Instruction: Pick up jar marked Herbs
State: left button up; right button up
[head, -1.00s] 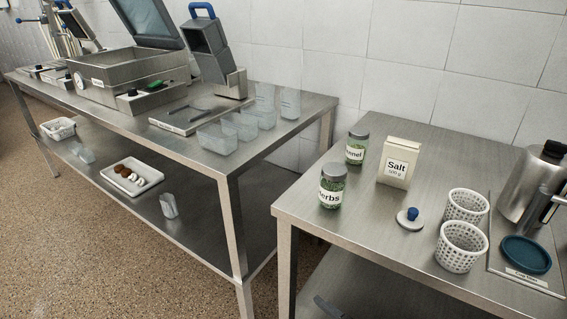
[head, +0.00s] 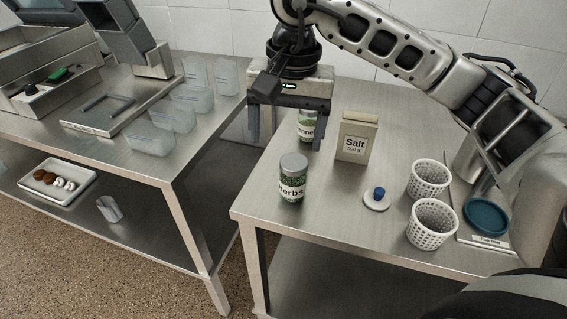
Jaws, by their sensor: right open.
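The jar marked Herbs (head: 292,180) stands upright near the front left corner of the right steel table (head: 330,222). It has a grey lid and green contents. My right gripper (head: 286,146) is open and empty, its two fingers pointing down, above and behind the Herbs jar and apart from it. A second jar (head: 306,126), its label partly hidden, stands behind, partly covered by a finger of my right gripper. My left gripper is not in view.
A Salt box (head: 356,138) stands right of the jars. A blue-knobbed lid (head: 376,200), two white perforated baskets (head: 430,179) (head: 433,224) and a blue dish (head: 486,216) lie further right. Another steel table with clear containers (head: 149,139) stands left, across a gap.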

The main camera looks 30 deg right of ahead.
aim_at(296, 161)
jog(key=shift+h, duration=0.7)
jog(key=d+f, duration=0.1)
jog(key=f, duration=0.1)
jog(key=w+d+f, duration=0.1)
jog(key=f, duration=0.2)
jog(key=w+d+f+b, duration=0.1)
jog(key=f, duration=0.2)
jog(key=shift+w+d, duration=0.2)
jog(key=shift+d, duration=0.05)
jog(key=shift+t, duration=0.3)
jog(key=shift+w+f+p, duration=0.15)
jog(key=shift+f+p, duration=0.25)
jog(key=shift+f, duration=2.65)
jog(key=c, duration=1.2)
